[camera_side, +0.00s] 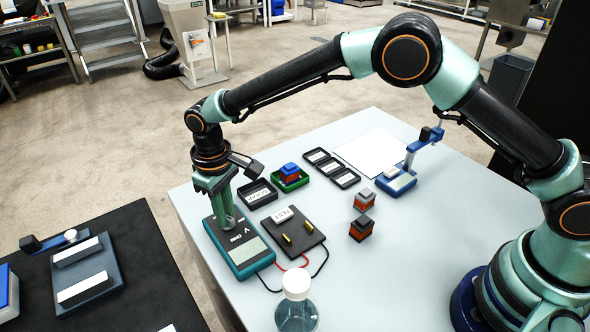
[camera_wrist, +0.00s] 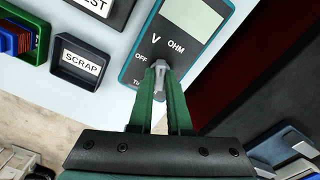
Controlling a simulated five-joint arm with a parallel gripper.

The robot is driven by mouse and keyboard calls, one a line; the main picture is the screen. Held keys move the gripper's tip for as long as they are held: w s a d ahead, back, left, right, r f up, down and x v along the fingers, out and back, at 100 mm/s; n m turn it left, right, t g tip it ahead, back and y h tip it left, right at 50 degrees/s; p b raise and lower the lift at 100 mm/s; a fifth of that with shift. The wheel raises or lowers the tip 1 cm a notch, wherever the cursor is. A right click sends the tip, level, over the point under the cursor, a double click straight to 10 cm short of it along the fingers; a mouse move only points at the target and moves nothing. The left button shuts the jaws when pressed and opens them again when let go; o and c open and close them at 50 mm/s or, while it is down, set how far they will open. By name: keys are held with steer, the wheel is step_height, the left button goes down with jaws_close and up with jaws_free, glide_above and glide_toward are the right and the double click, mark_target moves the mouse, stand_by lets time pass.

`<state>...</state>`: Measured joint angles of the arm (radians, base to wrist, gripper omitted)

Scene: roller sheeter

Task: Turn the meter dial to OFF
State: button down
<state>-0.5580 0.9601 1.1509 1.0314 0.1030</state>
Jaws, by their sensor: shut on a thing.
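The teal meter (camera_side: 240,248) lies on the pale table near its left edge, with its grey screen toward the front. It also fills the upper middle of the wrist view (camera_wrist: 205,62), where V, OHM and OFF are printed around the grey dial (camera_wrist: 158,66). My gripper (camera_side: 227,221) points down at the meter's dial end. In the wrist view its green fingers (camera_wrist: 159,78) are shut on the dial knob. OFF is to the knob's upper left, V above it. The fingers partly cover the dial, and I cannot tell exactly which mark it points to.
A black board labelled TEST (camera_side: 293,238) sits right of the meter, joined by leads. A SCRAP tray (camera_side: 257,193) and a green tray (camera_side: 303,183) stand behind. A white-capped bottle (camera_side: 297,305) stands in front. Stacked blocks (camera_side: 362,228) are further right.

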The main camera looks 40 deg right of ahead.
steer(key=n, duration=1.2)
steer(key=shift+r+n, duration=0.1)
steer(key=shift+n, duration=0.3)
stand_by(0.3)
steer(key=c, duration=0.9)
jaws_free()
steer(key=shift+o, duration=0.2)
step_height(320, 180, up, 12)
